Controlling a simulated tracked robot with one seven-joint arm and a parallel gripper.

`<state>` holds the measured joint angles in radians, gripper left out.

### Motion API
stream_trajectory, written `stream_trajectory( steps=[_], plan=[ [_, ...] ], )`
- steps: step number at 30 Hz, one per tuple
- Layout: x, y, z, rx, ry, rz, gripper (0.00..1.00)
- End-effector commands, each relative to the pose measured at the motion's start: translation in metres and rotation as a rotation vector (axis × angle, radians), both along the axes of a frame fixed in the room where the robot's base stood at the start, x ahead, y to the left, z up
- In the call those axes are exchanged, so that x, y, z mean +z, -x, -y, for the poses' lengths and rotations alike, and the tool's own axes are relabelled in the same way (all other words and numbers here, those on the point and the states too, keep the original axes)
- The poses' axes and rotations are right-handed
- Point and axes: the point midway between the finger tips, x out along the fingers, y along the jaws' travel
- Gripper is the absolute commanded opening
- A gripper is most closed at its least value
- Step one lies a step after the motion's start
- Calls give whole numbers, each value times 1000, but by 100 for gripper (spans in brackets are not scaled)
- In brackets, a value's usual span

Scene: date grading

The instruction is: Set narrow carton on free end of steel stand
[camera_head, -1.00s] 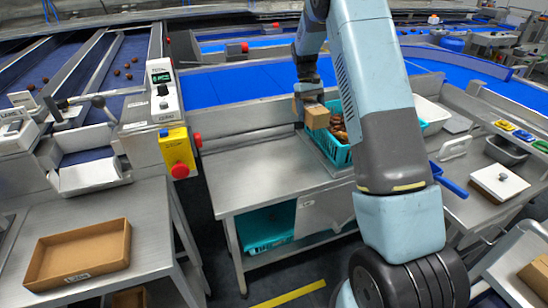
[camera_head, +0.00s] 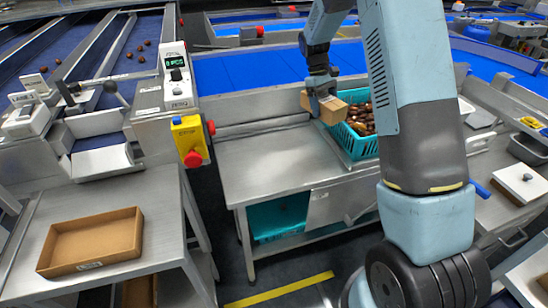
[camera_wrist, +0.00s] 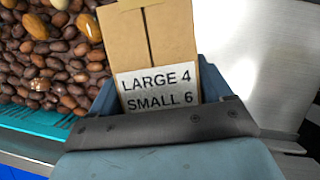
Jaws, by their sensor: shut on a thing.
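The narrow carton (camera_head: 331,109) is a small brown box held by my gripper (camera_head: 327,98), which is shut on it. In the wrist view the carton (camera_wrist: 150,35) sits between the blue fingers, with a label reading "LARGE 4 SMALL 6". The carton is above the left edge of the teal crate of dates; whether it touches anything below is unclear. The steel stand (camera_head: 262,168) has a bare top to the left of the crate. In the wrist view bare steel (camera_wrist: 255,50) lies right of the carton.
The teal crate (camera_head: 363,150) holds dates on the stand's right part. A yellow box with a red button (camera_head: 190,140) stands at the stand's left. A shallow brown tray (camera_head: 135,232) lies on the left table. A blue belt (camera_head: 250,80) runs behind.

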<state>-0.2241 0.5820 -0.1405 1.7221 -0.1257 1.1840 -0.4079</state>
Motion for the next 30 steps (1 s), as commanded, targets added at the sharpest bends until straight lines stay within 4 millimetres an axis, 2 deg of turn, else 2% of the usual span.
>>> stream_trajectory(
  steps=[1, 3, 9, 15, 18, 21, 24, 26, 30],
  plan=[
    [2, 20, -16, 92, 2, 1, 37],
    [2, 46, -33, 234, 7, 4, 37],
    [-1, 128, -74, 665, 11, 3, 37],
    [-7, 200, -96, 1041, 3, -7, 37],
    [-10, 224, -100, 1167, -2, -14, 37],
    [-12, 239, -101, 1242, -4, -19, 37],
    [-15, 241, -103, 1275, -6, -21, 37],
    [-18, 236, -105, 1280, -7, -22, 37],
    [-28, 215, -111, 1278, -6, -24, 37]
  ],
)
